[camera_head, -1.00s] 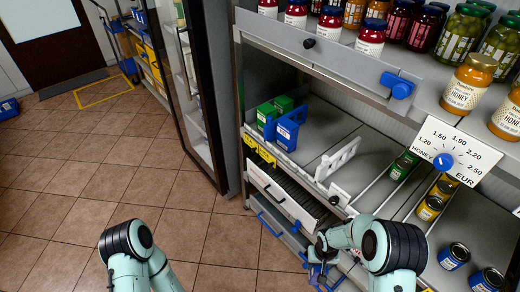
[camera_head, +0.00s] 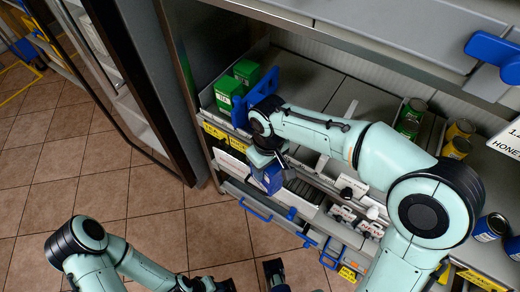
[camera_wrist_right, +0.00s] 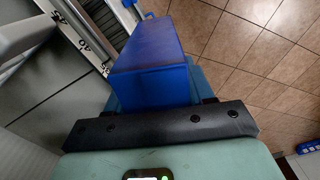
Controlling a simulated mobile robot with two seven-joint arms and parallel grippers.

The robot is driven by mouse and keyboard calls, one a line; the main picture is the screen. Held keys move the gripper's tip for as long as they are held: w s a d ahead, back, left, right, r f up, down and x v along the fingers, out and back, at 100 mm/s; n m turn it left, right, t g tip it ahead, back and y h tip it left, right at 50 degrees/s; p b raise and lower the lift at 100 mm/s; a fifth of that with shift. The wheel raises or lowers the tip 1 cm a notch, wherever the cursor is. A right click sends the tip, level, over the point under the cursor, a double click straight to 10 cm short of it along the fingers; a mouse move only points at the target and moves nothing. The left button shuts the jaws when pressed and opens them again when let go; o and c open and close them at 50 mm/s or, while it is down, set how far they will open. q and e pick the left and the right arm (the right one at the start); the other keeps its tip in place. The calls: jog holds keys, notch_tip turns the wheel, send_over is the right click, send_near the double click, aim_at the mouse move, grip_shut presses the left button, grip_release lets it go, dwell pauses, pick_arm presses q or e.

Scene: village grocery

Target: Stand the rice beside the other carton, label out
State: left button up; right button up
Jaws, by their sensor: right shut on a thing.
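My right gripper (camera_head: 268,160) is shut on a blue carton (camera_head: 271,179), held in front of the shelf's front edge. The carton fills the middle of the right wrist view (camera_wrist_right: 155,75); no label can be read on the faces I see. On the shelf, two green cartons (camera_head: 245,73) (camera_head: 228,92) stand one behind the other at the left end. A blue upright piece (camera_head: 263,86) stands just right of them, partly behind my right arm; I cannot tell whether it is a carton or a divider. My left gripper (camera_head: 246,281) is low at the bottom edge, fingers apart and empty.
Green tins (camera_head: 411,112) and yellow tins (camera_head: 457,137) stand farther right on the shelf (camera_head: 310,80). An upper shelf (camera_head: 350,35) overhangs it. A glass-doored cabinet (camera_head: 110,75) stands left. Blue-handled drawers (camera_head: 265,212) sit below. Tiled floor is clear at left.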

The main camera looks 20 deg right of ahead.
jog(key=w+d+p, duration=0.3)
jog(key=w+d, duration=0.7)
jog(key=d, duration=0.3)
jog(key=shift+w+d+f, duration=0.2)
jog(key=shift+w+f, duration=0.15)
jog(key=shift+w, duration=0.05)
dwell(0.4)
jog(key=shift+f, duration=0.55)
jog(key=o, duration=1.3)
jog(key=shift+o, duration=0.2)
jog(key=shift+r, duration=0.1)
